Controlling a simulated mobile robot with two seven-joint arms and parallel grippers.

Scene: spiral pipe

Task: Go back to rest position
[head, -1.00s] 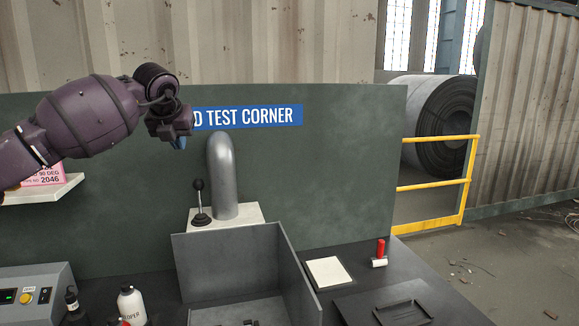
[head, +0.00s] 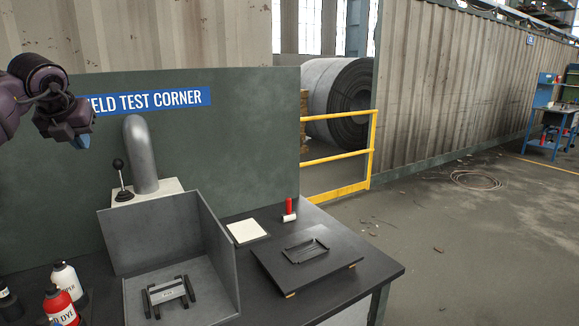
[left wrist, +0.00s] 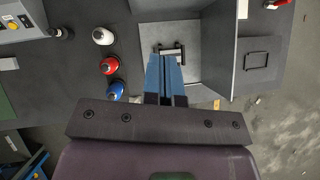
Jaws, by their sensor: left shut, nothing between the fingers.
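My left gripper (head: 82,140) is at the upper left of the head view, raised in front of the green back panel. In the left wrist view its blue fingers (left wrist: 165,75) are together with nothing between them. They hang above the grey open-front box (left wrist: 195,30), apart from it. The same box (head: 215,250) stands on the bench in the head view, with a small dark metal part (head: 168,292) inside on its floor. My right gripper is in neither view.
Bottles, one of them red (head: 60,305), stand left of the box. A grey pipe (head: 141,155) and a lever (head: 120,178) stand behind. Open floor lies right of the bench.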

